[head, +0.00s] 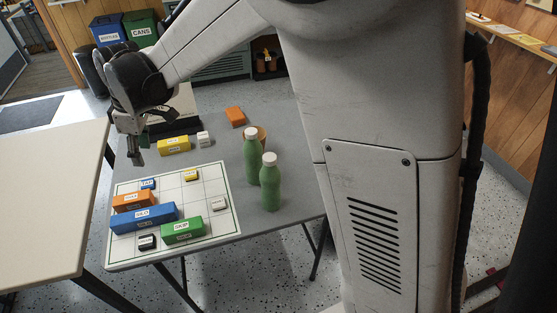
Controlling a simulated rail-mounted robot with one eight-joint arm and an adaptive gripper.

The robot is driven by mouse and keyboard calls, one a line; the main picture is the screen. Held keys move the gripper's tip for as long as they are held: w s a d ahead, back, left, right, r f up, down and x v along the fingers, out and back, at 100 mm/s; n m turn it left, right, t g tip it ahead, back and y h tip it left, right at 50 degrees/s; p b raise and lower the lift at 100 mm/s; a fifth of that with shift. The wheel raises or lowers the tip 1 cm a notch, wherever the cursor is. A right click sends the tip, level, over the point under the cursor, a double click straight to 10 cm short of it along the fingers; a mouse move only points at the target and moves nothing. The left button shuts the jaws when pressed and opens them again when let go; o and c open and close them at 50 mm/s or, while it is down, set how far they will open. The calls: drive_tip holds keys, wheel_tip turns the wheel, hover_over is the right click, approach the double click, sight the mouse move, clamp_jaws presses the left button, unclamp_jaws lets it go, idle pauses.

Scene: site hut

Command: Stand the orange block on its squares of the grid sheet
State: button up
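The grid sheet (222,221) lies on the near part of the grey table. One orange block (133,201) with a label lies on the sheet's left side, behind the long blue block (143,218). I cannot tell from this view which orange block the task means. My gripper (137,150) hangs above the table's back left, left of the yellow block (174,146) and apart from both orange blocks. Its finger gap is small and dark here, so its opening is unclear.
A green block (183,231) and several small labelled tiles stand on the sheet. Two green bottles (270,183) (252,155) stand right of it, with a brown round thing behind. A white block (204,139) and a dark tray (182,126) are farther back. A cream table (50,190) adjoins left.

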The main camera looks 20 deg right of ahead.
drive_tip(key=s+d+r+m+t, duration=0.25)
drive_tip(key=s+d+r, duration=0.25)
drive_tip(key=d, duration=0.4)
drive_tip(key=s+d+r+m+t, duration=0.1)
drive_tip(key=s+d+r+m, duration=0.35)
drive_tip(key=d, duration=0.35)
drive_tip(key=s+d+f+m+t+h, duration=0.1)
drive_tip(key=s+d+f+m+t, duration=0.1)
drive_tip(key=s+d+m, duration=0.5)
drive_tip(key=s+d, duration=0.6)
drive_tip(key=s, duration=0.2)
drive_tip(key=shift+s+f+h, duration=0.2)
drive_tip(key=shift+f+h, duration=0.15)
drive_tip(key=shift+h, duration=0.05)
